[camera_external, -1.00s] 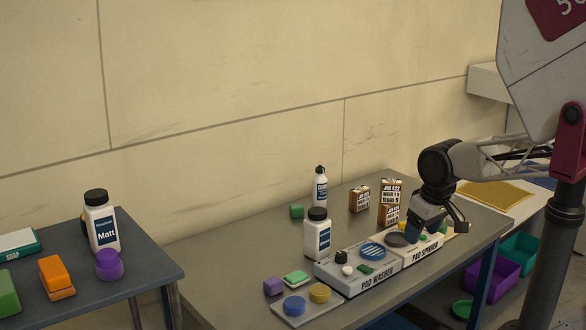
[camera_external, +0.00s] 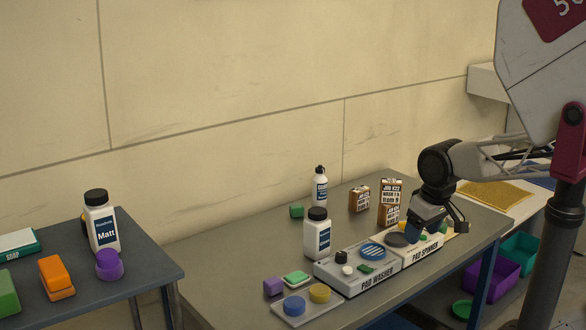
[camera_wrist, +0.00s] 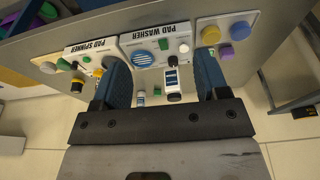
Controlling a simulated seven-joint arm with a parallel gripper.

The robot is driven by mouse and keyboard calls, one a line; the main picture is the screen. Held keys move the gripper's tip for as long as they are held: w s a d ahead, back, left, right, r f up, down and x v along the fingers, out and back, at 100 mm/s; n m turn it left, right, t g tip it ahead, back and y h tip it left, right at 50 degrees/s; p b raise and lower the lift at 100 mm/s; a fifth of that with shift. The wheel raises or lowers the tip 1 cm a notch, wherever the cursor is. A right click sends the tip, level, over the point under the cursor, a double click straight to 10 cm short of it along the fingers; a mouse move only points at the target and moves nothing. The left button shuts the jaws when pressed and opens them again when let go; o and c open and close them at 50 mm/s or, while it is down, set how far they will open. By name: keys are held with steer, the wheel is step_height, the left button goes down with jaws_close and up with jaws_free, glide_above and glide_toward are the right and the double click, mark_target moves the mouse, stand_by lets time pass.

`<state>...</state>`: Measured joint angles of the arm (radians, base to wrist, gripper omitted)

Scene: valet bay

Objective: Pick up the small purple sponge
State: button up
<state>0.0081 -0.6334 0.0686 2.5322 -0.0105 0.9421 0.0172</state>
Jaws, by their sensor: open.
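The small purple sponge (camera_external: 274,286) is a little block on the grey table, at the left of the tray with the blue and yellow pads. It also shows in the wrist view (camera_wrist: 227,52), beyond and to the right of the right finger. My gripper (camera_external: 437,229) is open and empty above the pad spinner, well to the right of the sponge in the external view. In the wrist view its two blue fingers (camera_wrist: 160,62) stand wide apart with nothing gripped between them.
A green-and-white sponge (camera_external: 297,278) lies close beside the purple one. The pad tray (camera_external: 308,309), pad washer (camera_external: 376,289) and a white bottle (camera_external: 317,235) stand nearby. A larger purple object (camera_external: 109,265) is on the left table.

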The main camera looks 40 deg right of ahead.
steer(key=shift+c, duration=0.6)
steer(key=w+f+n+t+h, duration=0.3)
steer(key=w+n, duration=0.5)
steer(key=w+f+n+t+h, duration=0.2)
steer(key=w+f+n+h, duration=0.15)
steer(key=w+n, duration=0.5)
steer(key=n+t+y, duration=0.6)
steer(key=n+y, duration=0.1)
steer(key=n, duration=1.3)
glide_toward(273, 286)
steer(key=w, duration=0.1)
steer(key=w+d, duration=0.1)
steer(key=w, duration=0.1)
steer(key=shift+w+f, duration=0.1)
steer(key=shift+f, duration=0.05)
